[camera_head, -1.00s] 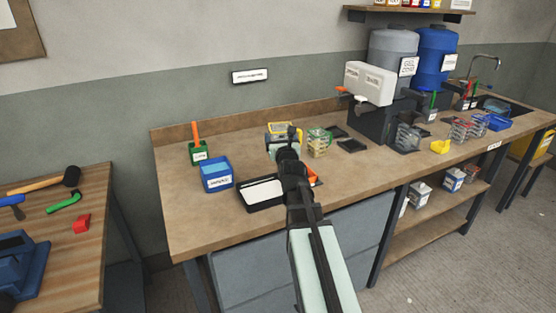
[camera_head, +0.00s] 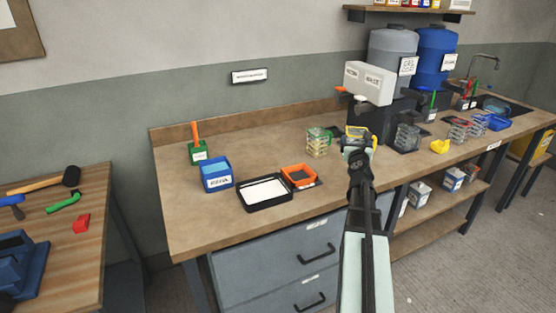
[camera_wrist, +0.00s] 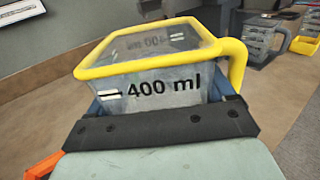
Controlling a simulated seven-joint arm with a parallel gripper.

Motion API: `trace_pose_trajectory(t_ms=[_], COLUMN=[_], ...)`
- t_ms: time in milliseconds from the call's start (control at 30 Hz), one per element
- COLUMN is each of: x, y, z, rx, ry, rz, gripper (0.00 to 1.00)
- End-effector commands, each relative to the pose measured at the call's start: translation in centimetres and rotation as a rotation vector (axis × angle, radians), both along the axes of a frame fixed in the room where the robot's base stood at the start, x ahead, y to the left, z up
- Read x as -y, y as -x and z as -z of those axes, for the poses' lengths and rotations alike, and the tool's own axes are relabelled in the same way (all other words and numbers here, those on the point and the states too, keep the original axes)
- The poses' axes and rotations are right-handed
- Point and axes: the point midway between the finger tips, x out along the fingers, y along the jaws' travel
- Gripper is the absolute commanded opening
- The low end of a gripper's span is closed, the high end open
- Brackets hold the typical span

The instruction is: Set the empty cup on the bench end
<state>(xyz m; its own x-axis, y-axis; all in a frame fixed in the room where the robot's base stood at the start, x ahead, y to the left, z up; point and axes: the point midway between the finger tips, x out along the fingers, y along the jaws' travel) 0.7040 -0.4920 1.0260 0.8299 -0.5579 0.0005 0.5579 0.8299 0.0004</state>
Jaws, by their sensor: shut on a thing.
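A clear square cup with a yellow rim and handle, marked 400 ml (camera_wrist: 160,85), fills the middle of the wrist view. Its walls are see-through and I see no liquid in it. In the head view the cup (camera_head: 357,131) is partly hidden behind my gripper (camera_head: 357,145). My gripper is shut on the cup, which is over the wooden bench (camera_head: 225,222) in front of the tank stand. I cannot tell the cup's height above the bench. The bench's left end has bare wood; its right end has a sink (camera_head: 500,106).
A green-handled cup (camera_head: 317,145) stands left of my gripper. An orange tray (camera_head: 298,176), a black tray (camera_head: 265,206) and a blue bin (camera_head: 216,177) stand further left. The tank stand (camera_head: 372,122) rises just behind, and clear cups (camera_head: 407,138) stand to the right.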

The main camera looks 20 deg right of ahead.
Motion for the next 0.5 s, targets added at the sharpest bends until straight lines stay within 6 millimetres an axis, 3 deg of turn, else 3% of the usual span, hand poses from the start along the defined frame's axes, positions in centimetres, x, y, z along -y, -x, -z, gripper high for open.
trace_pose_trajectory(t_ms=[500], x=[4.3], y=[0.7], z=[1.8], rx=[0.000], ry=[0.000], rz=[-0.033], gripper=[0.44])
